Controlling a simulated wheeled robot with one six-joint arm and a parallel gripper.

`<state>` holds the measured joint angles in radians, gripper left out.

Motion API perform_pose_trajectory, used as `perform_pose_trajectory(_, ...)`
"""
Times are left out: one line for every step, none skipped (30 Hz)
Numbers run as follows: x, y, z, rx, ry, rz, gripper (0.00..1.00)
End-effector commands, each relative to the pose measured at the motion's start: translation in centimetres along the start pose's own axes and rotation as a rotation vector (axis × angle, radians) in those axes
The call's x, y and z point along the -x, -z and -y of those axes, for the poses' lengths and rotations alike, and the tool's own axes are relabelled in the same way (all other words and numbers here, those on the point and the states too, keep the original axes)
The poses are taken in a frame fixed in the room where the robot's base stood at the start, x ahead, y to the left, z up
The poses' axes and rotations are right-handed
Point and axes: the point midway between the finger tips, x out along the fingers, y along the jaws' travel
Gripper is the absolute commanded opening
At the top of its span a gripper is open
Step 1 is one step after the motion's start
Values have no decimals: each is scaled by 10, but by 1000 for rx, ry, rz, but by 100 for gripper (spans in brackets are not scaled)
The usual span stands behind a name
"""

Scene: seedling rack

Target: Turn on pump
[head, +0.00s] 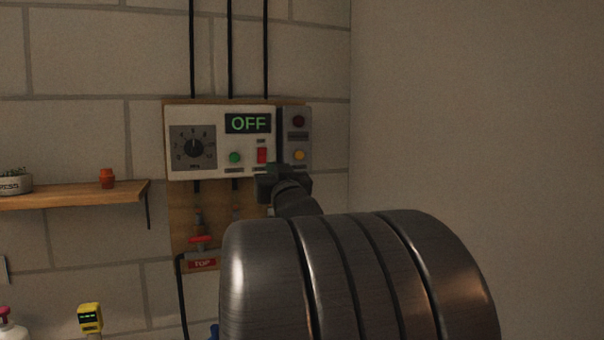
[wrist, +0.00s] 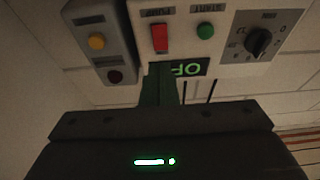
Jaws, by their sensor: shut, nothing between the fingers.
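The pump control panel (head: 205,172) is a white box on a wooden board on the wall. Its display (head: 248,123) reads OFF in green. A red rocker switch (head: 262,155) sits below the display; in the wrist view, which is upside down, the red switch (wrist: 160,38) has a PUMP label. A green button (head: 235,157) is beside it, labelled START in the wrist view (wrist: 205,30). My gripper (head: 276,168) is shut and empty, just below and right of the red switch. In the wrist view its fingertips (wrist: 160,68) overlap the display; contact cannot be told.
A black dial (head: 194,148) is on the panel's left. A grey box (head: 298,136) with an amber button (head: 299,155) and a dark red one (head: 298,121) adjoins its right. A red-handled valve (head: 200,240) is below. A shelf (head: 120,192) juts out at left.

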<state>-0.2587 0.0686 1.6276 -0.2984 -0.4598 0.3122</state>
Motion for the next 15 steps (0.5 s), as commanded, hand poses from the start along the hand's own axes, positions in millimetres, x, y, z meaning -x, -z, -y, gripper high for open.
perform_pose_trajectory(-12, 2, 0, 0, 1, 1, 0)
perform_pose_trajectory(-18, 1, 0, 0, 1, 2, 0)
perform_pose_trajectory(-26, 2, 0, 0, 1, 1, 0)
perform_pose_trajectory(-31, 2, 0, 0, 1, 1, 0)
perform_pose_trajectory(-36, 2, 0, 0, 1, 1, 0)
perform_pose_trajectory(-43, 2, 0, -1, 1, 0, 0)
perform_pose_trajectory(-48, 2, 0, 0, 0, 1, 0)
perform_pose_trajectory(-52, 2, 0, 0, 0, 0, 0)
perform_pose_trajectory(-58, 2, 0, 0, 0, 0, 0)
perform_pose_trajectory(-61, 1, 0, 1, 0, 1, 0)
perform_pose_trajectory(-65, 2, 0, 1, 0, 0, 0)
perform_pose_trajectory(-68, 2, 0, 1, 0, 0, 0)
perform_pose_trajectory(-71, 1, 0, 1, 0, 0, 0)
perform_pose_trajectory(-73, 1, 0, 0, 0, 1, 0)
perform_pose_trajectory(-75, 1, 0, 0, 0, 0, 0)
